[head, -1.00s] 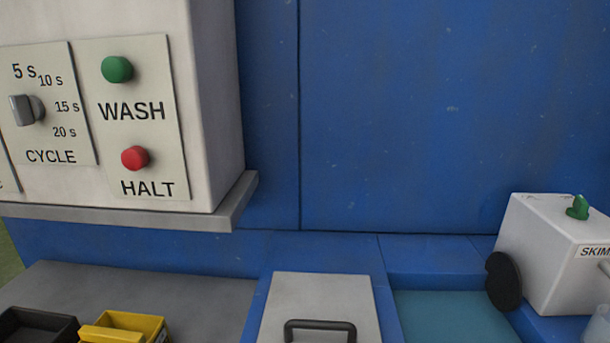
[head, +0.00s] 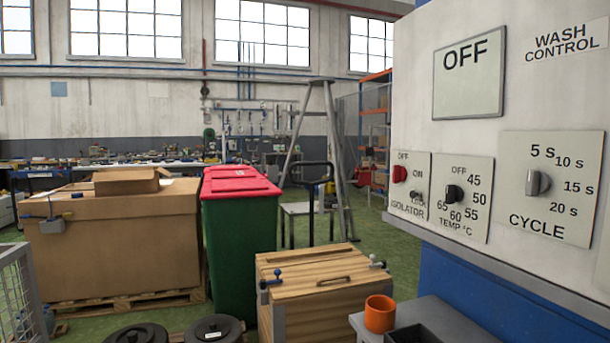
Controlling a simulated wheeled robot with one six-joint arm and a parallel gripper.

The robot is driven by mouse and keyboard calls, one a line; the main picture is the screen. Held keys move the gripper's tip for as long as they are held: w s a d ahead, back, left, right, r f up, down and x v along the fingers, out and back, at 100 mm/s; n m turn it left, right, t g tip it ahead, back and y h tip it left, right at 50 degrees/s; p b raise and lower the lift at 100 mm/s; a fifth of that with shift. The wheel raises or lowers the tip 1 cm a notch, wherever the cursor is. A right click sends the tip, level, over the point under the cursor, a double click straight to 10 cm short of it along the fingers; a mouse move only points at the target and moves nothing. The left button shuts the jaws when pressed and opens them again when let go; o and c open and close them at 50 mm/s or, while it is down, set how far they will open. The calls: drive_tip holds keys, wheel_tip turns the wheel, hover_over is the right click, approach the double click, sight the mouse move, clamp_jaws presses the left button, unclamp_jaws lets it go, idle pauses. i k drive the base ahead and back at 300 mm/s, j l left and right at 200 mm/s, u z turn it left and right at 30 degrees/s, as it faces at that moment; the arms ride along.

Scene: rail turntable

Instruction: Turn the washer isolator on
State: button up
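The washer isolator (head: 400,174) is a red rotary knob on a small plate at the left end of the wash control box (head: 541,101). Its plate is marked OFF at the upper left and ON to the right, with a small grey fitting by the lower label. I cannot tell for sure which mark the knob points to. A display (head: 468,74) above it reads OFF. Beside it are the black temperature knob (head: 453,193) and the grey cycle knob (head: 537,183). My gripper is not in view.
Below the box, a grey shelf (head: 452,318) holds an orange cup (head: 380,313) and a black tray. A wooden crate (head: 318,287), a green bin with red lid (head: 240,222) and a large cardboard box (head: 108,245) stand left. Green floor shows between them.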

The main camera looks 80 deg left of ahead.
sight(399, 173)
drive_tip(key=u, duration=1.8)
drive_tip(key=i+l, duration=0.05)
